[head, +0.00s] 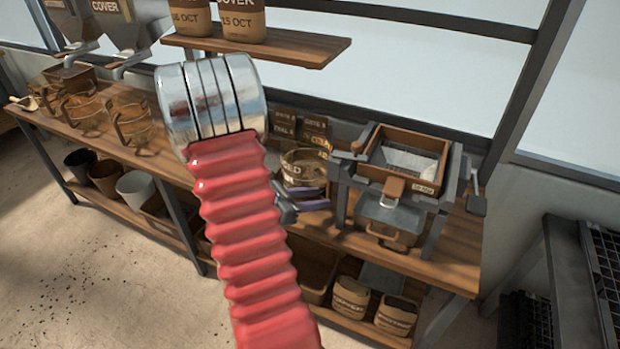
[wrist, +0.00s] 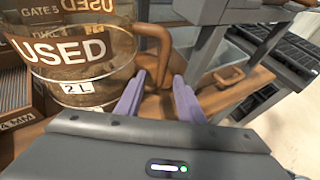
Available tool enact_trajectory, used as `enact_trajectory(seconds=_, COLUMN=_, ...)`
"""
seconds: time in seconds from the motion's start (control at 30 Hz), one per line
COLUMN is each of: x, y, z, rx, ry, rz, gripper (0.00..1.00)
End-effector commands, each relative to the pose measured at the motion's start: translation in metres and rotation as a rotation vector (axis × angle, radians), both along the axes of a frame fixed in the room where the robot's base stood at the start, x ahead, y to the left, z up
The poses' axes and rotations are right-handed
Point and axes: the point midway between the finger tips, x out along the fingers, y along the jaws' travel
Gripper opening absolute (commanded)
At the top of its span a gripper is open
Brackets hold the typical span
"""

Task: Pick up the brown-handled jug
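A clear jug marked "USED" and "2 L" with a brown handle (wrist: 163,45) fills the left of the wrist view (wrist: 75,60). In the head view this jug (head: 302,168) stands on the wooden bench, partly hidden by my red arm and gripper. My gripper (head: 328,196) is at the jug's lower front right, its purple fingers apart. In the wrist view my gripper (wrist: 159,76) points at the handle, whose lower part shows between the fingertips. I cannot tell whether the fingers touch it.
A seeder frame with a wooden hopper (head: 408,160) stands close on the jug's right, a grey tray (head: 392,213) below it. More clear jugs (head: 132,125) stand on the bench at left. A shelf with bags (head: 260,45) hangs above. Pots and sacks sit on the lower shelf.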

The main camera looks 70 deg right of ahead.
Motion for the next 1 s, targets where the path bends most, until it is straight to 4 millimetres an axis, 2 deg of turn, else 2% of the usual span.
enact_trajectory(seconds=0.27, x=-0.003, y=-0.003, z=-0.001, rx=0.000, ry=0.000, rz=-0.001, gripper=0.35)
enact_trajectory(seconds=0.7, x=-0.030, y=-0.036, z=-0.018, rx=0.000, ry=0.000, rz=-0.002, gripper=0.35)
enact_trajectory(seconds=1.0, x=-0.031, y=-0.037, z=-0.019, rx=0.000, ry=0.000, rz=-0.001, gripper=0.35)
